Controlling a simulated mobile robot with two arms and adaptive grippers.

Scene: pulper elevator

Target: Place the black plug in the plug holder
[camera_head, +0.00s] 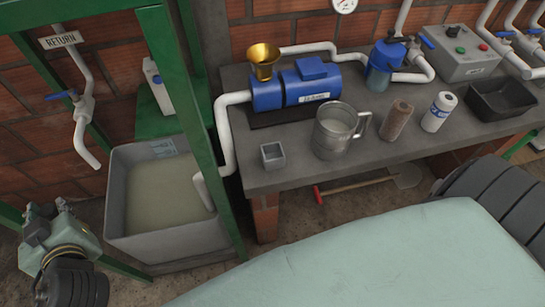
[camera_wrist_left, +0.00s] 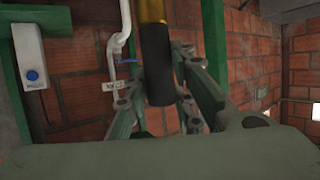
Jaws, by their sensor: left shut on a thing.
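In the left wrist view a black cylinder with a gold upper part, which looks like the black plug (camera_wrist_left: 157,65), stands between the fingers of my left gripper (camera_wrist_left: 165,100). The gripper is shut on it. In the head view my left gripper (camera_head: 48,215) is at the lower left, left of the grey tank; I cannot make out the plug clearly there. A small square grey open holder (camera_head: 272,155), perhaps the plug holder, stands empty at the workbench's front left corner. My right gripper is not in view.
The grey workbench (camera_head: 300,180) carries a blue pump (camera_head: 295,88) with a gold funnel (camera_head: 264,62), a metal jug (camera_head: 337,133), a brown roll (camera_head: 396,121) and a black tray (camera_head: 503,98). A green post (camera_head: 190,110) stands between the tank (camera_head: 155,245) and the bench.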

